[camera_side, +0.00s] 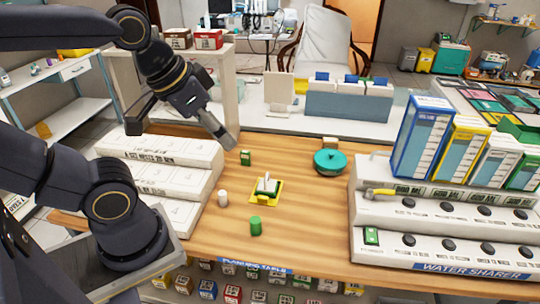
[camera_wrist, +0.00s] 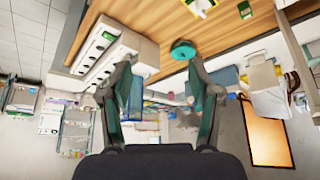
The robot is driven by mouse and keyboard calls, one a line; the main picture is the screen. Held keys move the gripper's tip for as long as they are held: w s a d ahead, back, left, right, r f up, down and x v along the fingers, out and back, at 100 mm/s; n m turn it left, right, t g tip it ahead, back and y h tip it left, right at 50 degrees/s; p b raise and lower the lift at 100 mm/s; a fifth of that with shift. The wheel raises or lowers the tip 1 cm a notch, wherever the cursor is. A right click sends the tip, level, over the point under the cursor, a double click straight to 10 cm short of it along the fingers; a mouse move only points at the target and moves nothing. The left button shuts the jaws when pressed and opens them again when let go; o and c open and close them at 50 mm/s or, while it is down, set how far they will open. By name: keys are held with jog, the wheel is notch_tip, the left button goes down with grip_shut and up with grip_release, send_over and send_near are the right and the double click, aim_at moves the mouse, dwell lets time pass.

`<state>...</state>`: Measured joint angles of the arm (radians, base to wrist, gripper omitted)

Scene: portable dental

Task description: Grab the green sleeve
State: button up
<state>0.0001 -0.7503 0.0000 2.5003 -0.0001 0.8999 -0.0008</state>
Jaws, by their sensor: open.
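A small green cylinder (camera_side: 256,226), which looks like the green sleeve, stands upright on the wooden table (camera_side: 310,225) near its front edge in the side view. A small green box (camera_side: 245,157) stands farther back, close to my gripper. My gripper (camera_side: 229,141) is above the table's back left, apart from the cylinder. In the wrist view my gripper (camera_wrist: 161,65) has its two fingers spread with nothing between them. The cylinder cannot be made out in the wrist view.
A white cylinder (camera_side: 222,198) and a yellow tray (camera_side: 279,194) are near the green cylinder. A teal pot (camera_side: 330,163) sits at the back right; it also shows in the wrist view (camera_wrist: 183,49). White stepped racks (camera_side: 455,240) bound the table on the right, and stacked white boxes (camera_side: 170,155) on the left.

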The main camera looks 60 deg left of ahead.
jog(key=n+g, duration=0.4)
jog(key=g, duration=0.2)
send_over(255, 219)
notch_tip(255, 219, down, 17)
notch_tip(255, 219, down, 10)
jog(key=shift+s+d+f, duration=0.1)
jog(key=shift+s+d, duration=0.05)
jog(key=shift+w+f, duration=0.2)
jog(key=shift+f, duration=2.9)
jog(key=c, duration=0.8)
